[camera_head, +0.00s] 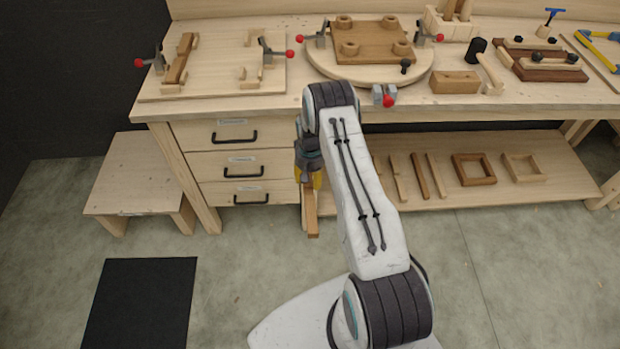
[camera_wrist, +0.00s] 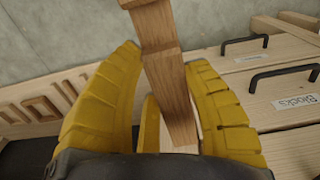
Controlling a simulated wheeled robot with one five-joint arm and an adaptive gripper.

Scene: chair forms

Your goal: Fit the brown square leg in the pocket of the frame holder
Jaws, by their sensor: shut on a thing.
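My gripper (camera_head: 311,182) has yellow fingers and hangs in front of the bench's drawers, low and well away from the bench top. It is shut on a brown square leg (camera_head: 312,213), which points downward below the fingers. In the wrist view the leg (camera_wrist: 166,65) runs between the two yellow fingers, with a wider step near its far end. The frame holder (camera_head: 215,88) appears to be the pale board on the bench top at the left, with clamps and small blocks. A brown bar (camera_head: 180,58) sits in its left side; the blocks at its right (camera_head: 250,74) hold no bar.
A round turntable (camera_head: 330,77) carries a brown seat panel (camera_head: 371,42). Red-knobbed clamps stand along the bench. A mallet (camera_head: 484,62) and wooden block (camera_head: 455,82) lie right. The lower shelf holds slats and frames (camera_head: 474,169). A stool (camera_head: 140,177) stands left; a black mat (camera_head: 138,305) lies on the floor.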

